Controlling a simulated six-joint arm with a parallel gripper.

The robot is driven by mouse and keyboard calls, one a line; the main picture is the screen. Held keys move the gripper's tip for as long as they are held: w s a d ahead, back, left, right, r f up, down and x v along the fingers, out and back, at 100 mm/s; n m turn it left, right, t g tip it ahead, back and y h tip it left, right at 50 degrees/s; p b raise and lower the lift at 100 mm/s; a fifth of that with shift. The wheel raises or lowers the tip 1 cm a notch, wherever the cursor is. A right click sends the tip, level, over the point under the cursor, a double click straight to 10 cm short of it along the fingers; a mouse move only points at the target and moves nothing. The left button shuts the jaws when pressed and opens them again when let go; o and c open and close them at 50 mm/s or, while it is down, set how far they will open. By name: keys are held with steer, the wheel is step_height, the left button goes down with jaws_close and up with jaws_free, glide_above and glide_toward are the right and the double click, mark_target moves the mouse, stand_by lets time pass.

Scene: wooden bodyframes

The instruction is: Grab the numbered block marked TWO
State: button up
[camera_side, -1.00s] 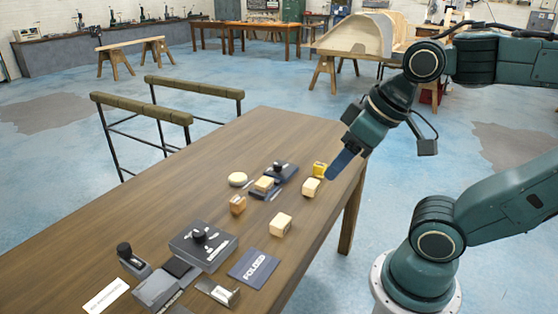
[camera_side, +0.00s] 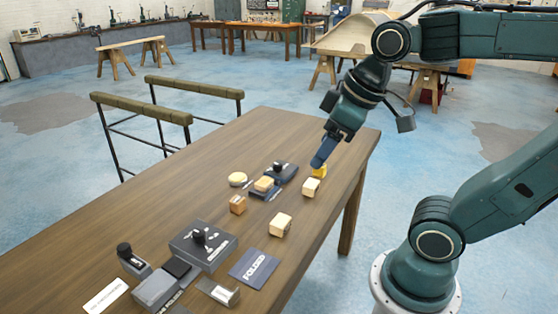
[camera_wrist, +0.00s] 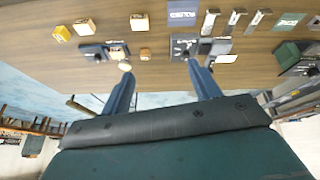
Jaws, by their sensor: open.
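Several small blocks lie on the wooden table, and I cannot read a number on any, so I cannot tell which is TWO. A yellow block (camera_side: 320,170) is at the right, also in the wrist view (camera_wrist: 62,33). A pale block (camera_side: 311,187) is just in front of it (camera_wrist: 85,27). A second pale block (camera_side: 281,224) lies nearer the front edge (camera_wrist: 139,22). An orange-brown block (camera_side: 238,204) lies to its left (camera_wrist: 145,53). My gripper (camera_side: 318,164) is above the table by the yellow block. In the wrist view its fingers (camera_wrist: 160,68) are apart and empty.
A dark stamp set (camera_side: 285,171) with a tan piece on it and a pale round piece (camera_side: 238,179) are behind the blocks. A larger grey stamp box (camera_side: 212,252) and a blue FOLDED card (camera_side: 254,268) lie at the front. The table's far left is clear.

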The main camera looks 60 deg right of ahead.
steer(key=w+d+f+n+g, duration=0.1)
steer(key=w+d+n, duration=0.3)
steer(key=w, duration=0.4)
steer(key=w+d+f+n+g, duration=0.15)
steer(key=w+d+n, duration=0.25)
steer(key=w, duration=0.4)
steer(key=w+d+f+n+g, duration=0.2)
steer(key=w+d+f+n, duration=0.6)
steer(key=w+d+f, duration=0.3)
step_height(320, 180, down, 3)
steer(key=shift+d+r, duration=0.1)
steer(key=shift+d, duration=0.7)
steer(key=shift+g, duration=0.25)
glide_above(265, 181)
steer(key=shift+f, duration=4.4)
steer(key=shift+f, duration=0.1)
